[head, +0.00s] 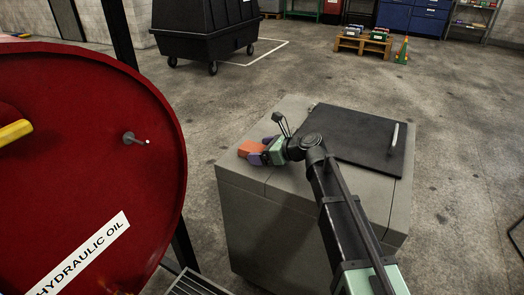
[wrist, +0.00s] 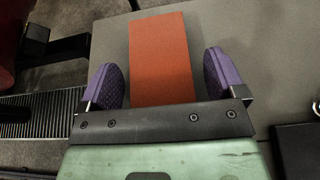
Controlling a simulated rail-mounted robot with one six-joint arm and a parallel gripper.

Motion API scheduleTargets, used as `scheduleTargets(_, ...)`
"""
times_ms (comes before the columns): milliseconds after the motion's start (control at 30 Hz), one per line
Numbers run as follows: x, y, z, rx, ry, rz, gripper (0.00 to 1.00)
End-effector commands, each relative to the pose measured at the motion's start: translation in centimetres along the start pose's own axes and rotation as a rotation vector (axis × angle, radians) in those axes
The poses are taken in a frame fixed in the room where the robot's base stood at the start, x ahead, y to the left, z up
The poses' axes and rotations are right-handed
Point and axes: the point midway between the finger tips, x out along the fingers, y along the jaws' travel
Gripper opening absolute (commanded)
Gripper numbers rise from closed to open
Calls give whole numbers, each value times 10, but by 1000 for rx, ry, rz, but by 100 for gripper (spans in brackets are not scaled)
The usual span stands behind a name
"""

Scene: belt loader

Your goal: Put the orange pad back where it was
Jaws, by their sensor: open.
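The orange pad (wrist: 160,60) is a flat rectangular block lying on the grey top of a cabinet (head: 232,170). My gripper (wrist: 167,78) is open, with one purple finger on each side of the pad and a visible gap to each. The pad's near end is hidden behind the gripper's dark crossbar. In the head view my gripper (head: 264,150) is at the pad's right end.
A dark lid with a light handle (head: 394,135) covers the right part of the cabinet top. A large red hydraulic oil drum (head: 90,150) stands at the left. A black wheeled bin (head: 200,30) and a pallet (head: 362,45) stand farther back.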

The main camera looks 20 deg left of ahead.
Motion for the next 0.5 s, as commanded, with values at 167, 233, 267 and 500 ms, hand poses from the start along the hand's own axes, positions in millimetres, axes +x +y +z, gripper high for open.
scheduleTargets(167,-13,0,6,1,0,-2,89)
scheduleTargets(233,-28,1,7,2,0,-2,89)
scheduleTargets(267,-37,1,7,2,0,-3,89)
scheduleTargets(500,-100,1,7,1,0,-2,89)
